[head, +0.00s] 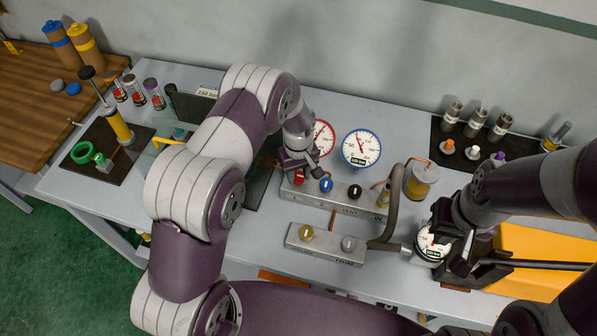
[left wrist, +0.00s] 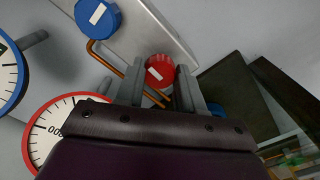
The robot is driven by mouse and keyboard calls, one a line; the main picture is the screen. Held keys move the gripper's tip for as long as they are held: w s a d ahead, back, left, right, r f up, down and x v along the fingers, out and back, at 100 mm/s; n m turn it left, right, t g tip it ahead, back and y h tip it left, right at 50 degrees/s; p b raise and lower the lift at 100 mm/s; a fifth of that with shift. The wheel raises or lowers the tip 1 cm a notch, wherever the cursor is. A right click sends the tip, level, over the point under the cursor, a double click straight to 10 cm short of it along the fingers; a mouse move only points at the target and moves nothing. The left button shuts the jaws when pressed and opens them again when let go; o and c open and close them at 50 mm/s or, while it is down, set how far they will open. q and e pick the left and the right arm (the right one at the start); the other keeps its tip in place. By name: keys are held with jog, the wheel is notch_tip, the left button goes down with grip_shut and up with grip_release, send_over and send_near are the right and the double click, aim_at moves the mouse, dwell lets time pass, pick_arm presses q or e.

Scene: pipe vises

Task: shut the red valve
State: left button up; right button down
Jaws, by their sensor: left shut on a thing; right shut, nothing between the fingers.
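The red valve (head: 299,179) is a round knob at the left end of the upper grey manifold block. My left gripper (head: 301,165) reaches down over it and is shut on it. In the left wrist view the red valve (left wrist: 158,70) sits between the two grey fingers (left wrist: 160,88), with a white bar across its top. The red-rimmed gauge (head: 321,139) stands just behind the block; its left part is hidden by my left gripper. My right gripper (head: 456,250) is shut and empty, at the right by a white gauge (head: 431,243).
A blue knob (head: 326,185) and a black knob (head: 355,191) share the block. A lower block (head: 322,245) carries yellow and grey knobs. A blue-rimmed gauge (head: 361,148), a hose (head: 389,225) and a yellow box (head: 535,250) stand to the right.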

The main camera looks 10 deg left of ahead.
pick_arm(q)
jog(key=shift+w+m, duration=0.1)
jog(key=shift+m, duration=0.2)
jog(key=m+b, duration=0.1)
jog(key=m, duration=0.1)
jog(key=shift+m+b, duration=0.35)
jog(key=shift+m, duration=0.05)
jog(key=m+b, duration=0.1)
jog(key=m, duration=0.3)
jog(key=shift+a+m, duration=0.1)
jog(key=shift+m, duration=0.2)
jog(key=m+b, duration=0.1)
jog(key=m, duration=0.3)
jog(key=shift+r+m, duration=0.1)
jog(key=shift+m, duration=0.2)
jog(key=m+b, duration=0.1)
jog(key=m, duration=0.3)
jog(key=shift+w+m, duration=0.1)
jog(key=shift+m, duration=0.2)
jog(key=o, duration=0.9)
jog(key=shift+o, duration=0.7)
